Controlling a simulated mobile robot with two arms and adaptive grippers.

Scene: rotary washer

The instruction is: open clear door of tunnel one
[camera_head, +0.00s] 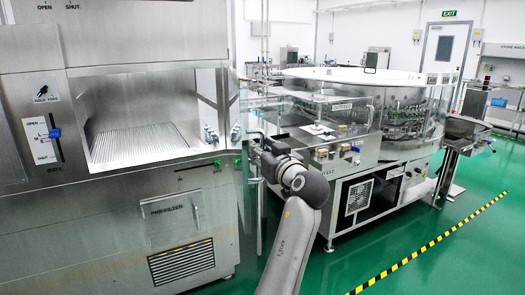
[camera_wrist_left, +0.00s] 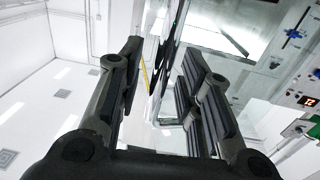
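The steel cabinet (camera_head: 150,215) with a wide lit opening (camera_head: 137,120) fills the left of the head view. A narrow clear panel, apparently the door (camera_head: 247,112), stands edge-on at the cabinet's right side. My left gripper (camera_head: 262,148) is beside this panel, at the end of my grey arm; its fingertips are hard to make out there. In the left wrist view my left gripper (camera_wrist_left: 161,50) is open, its two dark fingers spread. A thin dark-edged panel shows in the gap between them; I cannot tell whether they touch it. My right gripper is out of view.
A round steel washer (camera_head: 410,105) with a steel front table (camera_head: 345,145) stands right of my arm. A side tray (camera_head: 466,128) projects at its right. The green floor (camera_head: 445,225) is clear, with a yellow-black stripe (camera_head: 425,248).

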